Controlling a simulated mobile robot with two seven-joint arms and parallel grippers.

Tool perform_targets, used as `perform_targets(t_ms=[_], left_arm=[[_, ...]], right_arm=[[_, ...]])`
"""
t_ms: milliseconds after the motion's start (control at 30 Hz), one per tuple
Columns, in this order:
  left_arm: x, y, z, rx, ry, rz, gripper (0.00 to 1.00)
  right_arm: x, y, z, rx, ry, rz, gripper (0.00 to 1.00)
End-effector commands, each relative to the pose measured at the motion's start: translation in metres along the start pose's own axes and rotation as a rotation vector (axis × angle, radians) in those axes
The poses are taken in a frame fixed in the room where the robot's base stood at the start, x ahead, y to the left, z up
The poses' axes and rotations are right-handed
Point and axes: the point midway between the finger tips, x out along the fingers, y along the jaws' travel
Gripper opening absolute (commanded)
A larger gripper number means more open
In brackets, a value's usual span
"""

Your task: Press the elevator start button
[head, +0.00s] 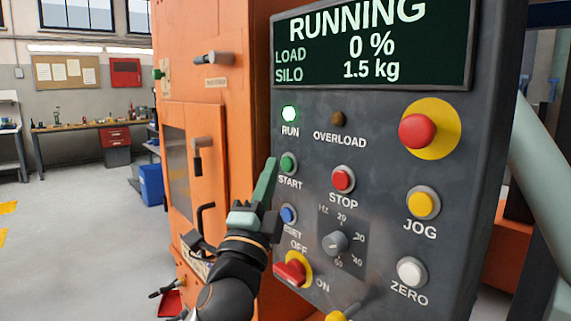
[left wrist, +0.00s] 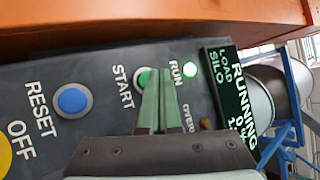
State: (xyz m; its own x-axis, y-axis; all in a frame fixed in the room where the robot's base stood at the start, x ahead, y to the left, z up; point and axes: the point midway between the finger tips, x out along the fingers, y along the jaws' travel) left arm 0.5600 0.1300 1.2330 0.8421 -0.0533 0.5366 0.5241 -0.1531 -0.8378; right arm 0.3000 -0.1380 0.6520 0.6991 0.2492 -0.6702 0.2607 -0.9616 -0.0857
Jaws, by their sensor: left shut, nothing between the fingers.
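The green START button (head: 288,163) is on the dark control panel, under the lit green RUN lamp (head: 289,114). The panel display (head: 375,45) reads RUNNING, load 0 %, silo 1.5 kg. My left gripper (head: 270,168) is shut and empty, its green fingers pointing up just left of the START button. In the left wrist view the fingertips (left wrist: 158,75) overlap the START button (left wrist: 143,80) and hide part of it. I cannot tell whether they touch it.
A red STOP button (head: 343,179), a blue RESET button (head: 288,214) and a red emergency stop (head: 417,131) are close by on the panel. A red OFF/ON switch (head: 291,271) sits below. The orange machine housing (head: 235,130) stands left of the panel. Open floor lies further left.

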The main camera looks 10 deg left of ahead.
Motion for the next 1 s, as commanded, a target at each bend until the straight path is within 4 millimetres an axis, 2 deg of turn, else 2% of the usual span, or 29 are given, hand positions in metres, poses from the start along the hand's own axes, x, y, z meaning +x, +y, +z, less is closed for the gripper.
perform_targets(t_ms=[167, 600, 1000], left_arm=[[-0.004, -0.003, 0.004, 0.001, -0.001, 0.001, 0.0], [-0.032, -0.024, 0.024, 0.001, -0.001, 0.001, 0.0], [-0.035, -0.025, 0.025, 0.0, 0.0, 0.0, 0.0]], right_arm=[[-0.002, 0.0, -0.002, 0.0, 0.0, 0.0, 0.79], [-0.009, -0.001, -0.013, -0.001, 0.003, 0.0, 0.79], [-0.008, -0.001, -0.013, -0.001, 0.003, 0.001, 0.79]])
